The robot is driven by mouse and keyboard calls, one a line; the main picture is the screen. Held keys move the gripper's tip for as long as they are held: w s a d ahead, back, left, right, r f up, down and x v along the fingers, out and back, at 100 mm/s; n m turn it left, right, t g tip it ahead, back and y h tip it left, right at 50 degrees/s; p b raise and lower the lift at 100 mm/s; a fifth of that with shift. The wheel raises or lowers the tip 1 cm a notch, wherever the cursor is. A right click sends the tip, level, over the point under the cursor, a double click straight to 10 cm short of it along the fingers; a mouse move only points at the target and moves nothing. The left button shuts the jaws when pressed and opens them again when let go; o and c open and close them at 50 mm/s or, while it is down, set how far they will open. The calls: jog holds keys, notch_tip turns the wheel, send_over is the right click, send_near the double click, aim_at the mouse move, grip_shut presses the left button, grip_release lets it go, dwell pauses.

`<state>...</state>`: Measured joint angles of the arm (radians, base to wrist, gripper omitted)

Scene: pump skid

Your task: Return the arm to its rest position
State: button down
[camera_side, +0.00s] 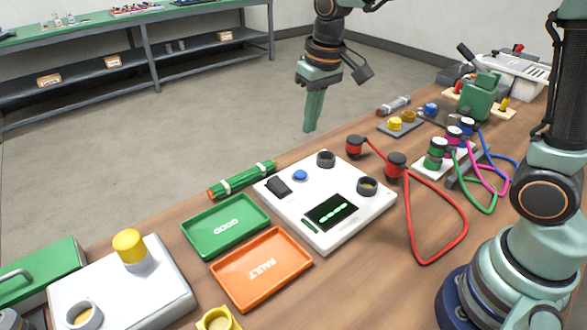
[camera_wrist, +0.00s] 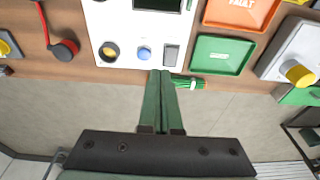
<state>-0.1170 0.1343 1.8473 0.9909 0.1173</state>
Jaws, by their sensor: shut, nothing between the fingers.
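My gripper (camera_side: 312,112) hangs in the air past the table's far edge, above floor level, with its green fingers pointing down. It is shut and empty. In the wrist view the gripper (camera_wrist: 161,76) shows its two fingers pressed together, and their tips overlap the edge of the white meter box (camera_wrist: 120,38) in the picture. My arm's base stands at the right of the table in the side view.
The white meter box (camera_side: 325,205) has a lit screen. A green GOOD tray (camera_side: 207,245) and orange FAULT tray (camera_side: 245,292) lie beside it. A green cable bundle (camera_side: 242,180) lies at the far edge. Red leads (camera_side: 466,228) cross the right. A shelf bench (camera_side: 205,46) stands behind.

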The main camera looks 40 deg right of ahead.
jog(key=s+d+r+t, duration=0.1)
jog(key=s+d+r, duration=0.1)
jog(key=s, duration=0.4)
jog(key=s+d+r+t, duration=0.2)
jog(key=s+d, duration=0.1)
jog(key=s, duration=0.4)
jog(key=shift+s+r+t, duration=0.15)
jog(key=shift+t, duration=0.15)
